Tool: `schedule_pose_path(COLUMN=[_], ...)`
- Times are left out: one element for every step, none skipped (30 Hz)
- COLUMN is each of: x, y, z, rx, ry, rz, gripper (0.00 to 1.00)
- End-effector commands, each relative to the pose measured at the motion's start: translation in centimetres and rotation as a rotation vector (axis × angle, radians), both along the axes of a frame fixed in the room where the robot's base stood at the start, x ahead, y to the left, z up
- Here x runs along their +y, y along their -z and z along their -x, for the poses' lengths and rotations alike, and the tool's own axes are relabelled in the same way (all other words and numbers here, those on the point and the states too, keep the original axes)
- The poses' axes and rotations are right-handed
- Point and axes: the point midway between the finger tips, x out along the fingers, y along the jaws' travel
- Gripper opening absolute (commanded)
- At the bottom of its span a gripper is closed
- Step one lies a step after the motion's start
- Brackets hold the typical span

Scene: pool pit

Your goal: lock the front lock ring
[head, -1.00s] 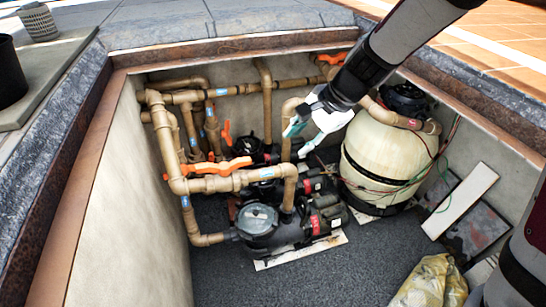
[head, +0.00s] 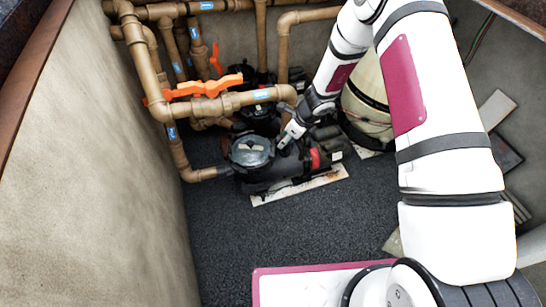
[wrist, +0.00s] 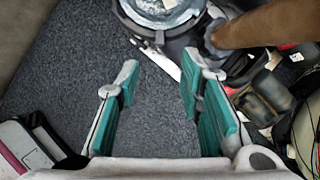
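The front lock ring (head: 250,151) is the dark ring around the clear round lid of the front pump (head: 268,172) on the pit floor. In the wrist view, part of the ring (wrist: 160,20) and lid show at the top edge, cut off by the frame. My gripper (head: 286,137) is just right of the ring in the head view. The ring lies beyond the fingertips, and no contact shows. The ring's lock position cannot be told.
Tan pipes with an orange valve handle (head: 203,86) run behind and left of the pump. A pipe (wrist: 255,25) crosses the wrist view's upper right. The cream tank (head: 365,105) stands behind my arm. Grey floor (head: 235,235) in front is clear.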

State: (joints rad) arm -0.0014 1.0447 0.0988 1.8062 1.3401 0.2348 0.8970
Motion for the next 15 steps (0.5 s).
schedule_pose_path(x=[0.1, 0.2, 0.3, 0.4, 0.5, 0.7, 0.9, 1.1, 1.3, 1.5, 1.7, 1.9, 2.1, 2.3, 2.6], y=[0.4, 0.6, 0.9, 1.3, 1.7, 2.3, 2.8, 3.3, 4.1, 4.6, 5.2, 5.9, 6.5, 7.0, 7.8], z=[-0.1, -0.1, -0.2, -0.2, -0.3, -0.4, -0.5, -0.7, -0.8, -0.9, -1.1, -1.2, -1.4, -1.5, -1.6], rx=[0.001, 0.002, 0.002, 0.002, 0.002, 0.003, 0.002, 0.002, 0.003, 0.002, 0.002, 0.003, 0.002, 0.001, 0.002], ry=[0.004, 0.004, 0.004, 0.002, 0.002, 0.002, 0.002, 0.002, 0.002, 0.002, 0.002, 0.001, 0.001, 0.0, 0.0], rz=[-0.001, 0.0, 0.0, 0.0, 0.0, -0.001, 0.0, 0.0, 0.001, 0.0, 0.0, 0.001, 0.001, 0.0, 0.001], gripper=[0.34, 0.34, 0.34, 0.34, 0.34, 0.34, 0.34, 0.34, 0.34, 0.34, 0.34, 0.34, 0.34, 0.34, 0.34])
